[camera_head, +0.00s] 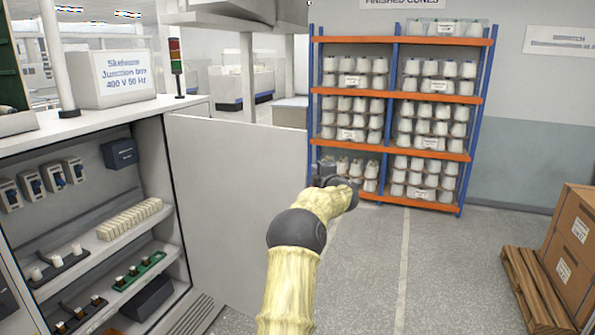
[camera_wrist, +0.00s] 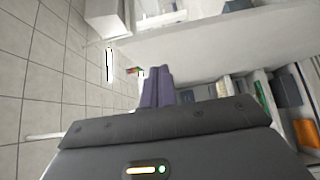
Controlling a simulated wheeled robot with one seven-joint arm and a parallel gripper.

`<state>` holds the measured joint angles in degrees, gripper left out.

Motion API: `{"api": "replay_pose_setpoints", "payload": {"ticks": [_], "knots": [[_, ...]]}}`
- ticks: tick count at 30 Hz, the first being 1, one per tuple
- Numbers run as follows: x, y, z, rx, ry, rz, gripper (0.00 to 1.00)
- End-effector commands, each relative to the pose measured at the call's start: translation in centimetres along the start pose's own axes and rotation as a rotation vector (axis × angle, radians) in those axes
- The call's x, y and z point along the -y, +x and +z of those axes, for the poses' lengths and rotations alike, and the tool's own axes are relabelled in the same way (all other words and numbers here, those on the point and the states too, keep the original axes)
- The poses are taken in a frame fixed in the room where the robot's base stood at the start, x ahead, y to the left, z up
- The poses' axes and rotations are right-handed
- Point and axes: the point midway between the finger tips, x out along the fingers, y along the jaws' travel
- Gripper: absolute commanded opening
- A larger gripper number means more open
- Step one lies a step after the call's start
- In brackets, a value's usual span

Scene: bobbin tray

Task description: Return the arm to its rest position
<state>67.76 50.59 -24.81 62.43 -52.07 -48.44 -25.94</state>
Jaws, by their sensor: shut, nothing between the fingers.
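My gripper (camera_head: 328,172) is at the end of my raised, pale yellow arm, in the middle of the head view. It is in open air, with the shelf of white cones behind it in the picture. In the wrist view its two dark fingers (camera_wrist: 157,87) are together, with nothing between them.
An open cabinet (camera_head: 100,240) with shelves of small parts stands on the left, its door (camera_head: 225,190) swung out beside my arm. A rack of cones (camera_head: 400,95) stands behind. A pallet (camera_head: 535,290) with cardboard boxes (camera_head: 575,250) is at right. Floor between is clear.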

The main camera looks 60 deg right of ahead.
Motion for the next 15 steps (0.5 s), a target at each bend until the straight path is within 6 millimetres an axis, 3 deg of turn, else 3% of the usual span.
{"api": "replay_pose_setpoints", "payload": {"ticks": [11, 15], "knots": [[0.0, -0.1, 0.2, 0.005, 0.003, 0.0, 0.0], [0.3, 0.5, -2.2, 0.012, 0.065, -0.002, 0.0]]}}
